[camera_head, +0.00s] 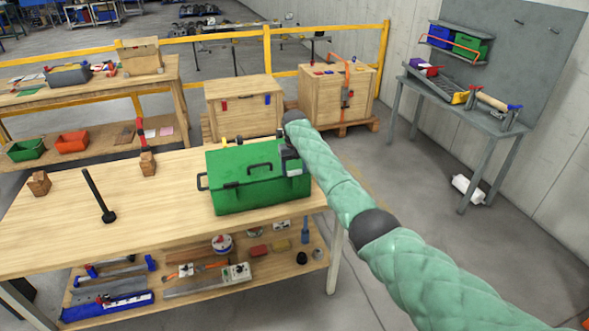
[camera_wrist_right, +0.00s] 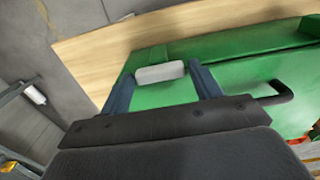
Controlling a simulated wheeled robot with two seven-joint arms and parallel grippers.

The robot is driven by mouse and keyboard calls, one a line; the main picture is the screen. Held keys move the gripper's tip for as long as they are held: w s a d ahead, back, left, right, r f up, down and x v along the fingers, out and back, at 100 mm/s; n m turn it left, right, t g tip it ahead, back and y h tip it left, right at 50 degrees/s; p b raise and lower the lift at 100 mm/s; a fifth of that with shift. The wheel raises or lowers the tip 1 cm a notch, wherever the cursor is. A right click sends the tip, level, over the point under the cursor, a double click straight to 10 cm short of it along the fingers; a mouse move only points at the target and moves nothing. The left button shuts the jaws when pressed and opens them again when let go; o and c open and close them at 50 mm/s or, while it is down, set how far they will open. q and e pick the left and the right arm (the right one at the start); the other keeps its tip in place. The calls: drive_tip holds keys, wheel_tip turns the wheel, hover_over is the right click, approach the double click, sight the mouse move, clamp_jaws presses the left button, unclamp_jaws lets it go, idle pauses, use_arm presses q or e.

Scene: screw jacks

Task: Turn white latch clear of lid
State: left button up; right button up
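The green box (camera_head: 238,197) stands on the wooden table with its lid shut and a black handle (camera_head: 261,167) on top. In the right wrist view, the white latch (camera_wrist_right: 159,73) is a small rounded block at the edge of the green lid (camera_wrist_right: 245,72). My right gripper (camera_wrist_right: 162,70) is open, with one blue-grey finger near each end of the latch. I cannot tell whether the fingers touch it. In the head view my right gripper (camera_head: 290,160) is at the box's right end, where it hides the latch. My left gripper is out of view.
A lower shelf holds tools. Wooden crates (camera_head: 244,106) stand behind. A grey bench (camera_head: 450,100) stands at the right.

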sight(294, 171)
drive_tip(key=shift+o, duration=0.9)
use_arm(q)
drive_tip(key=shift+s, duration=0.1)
use_arm(e)
drive_tip(key=shift+r, duration=0.15)
wheel_tip(294, 171, up, 6)
drive_tip(key=b, duration=0.2)
drive_tip(key=shift+b, duration=0.4)
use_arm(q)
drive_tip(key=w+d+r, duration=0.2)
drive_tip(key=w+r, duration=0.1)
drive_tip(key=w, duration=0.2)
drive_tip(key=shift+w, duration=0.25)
use_arm(e)
drive_tip(key=shift+r, duration=0.75)
